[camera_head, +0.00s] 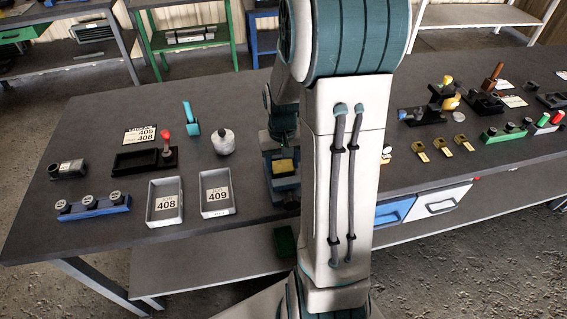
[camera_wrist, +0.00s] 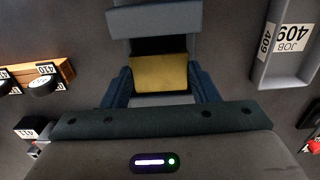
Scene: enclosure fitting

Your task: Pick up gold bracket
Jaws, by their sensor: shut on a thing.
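The gold bracket (camera_wrist: 158,76) shows in the wrist view as a flat gold piece between the dark blue fingers of my gripper (camera_wrist: 161,88). My gripper is shut on it. A grey block-like part lies just beyond the bracket in that view, and I cannot tell whether the two touch. In the head view my gripper (camera_head: 283,185) is over the table, right of the job 409 tray, with a bit of the gold bracket (camera_head: 283,167) visible. My arm hides the table behind it. Several similar small gold pieces (camera_head: 439,146) lie at the right of the table.
Trays marked 408 (camera_head: 164,215) and 409 (camera_head: 217,208) stand left of my gripper. Green blocks (camera_head: 505,133) stand at the right.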

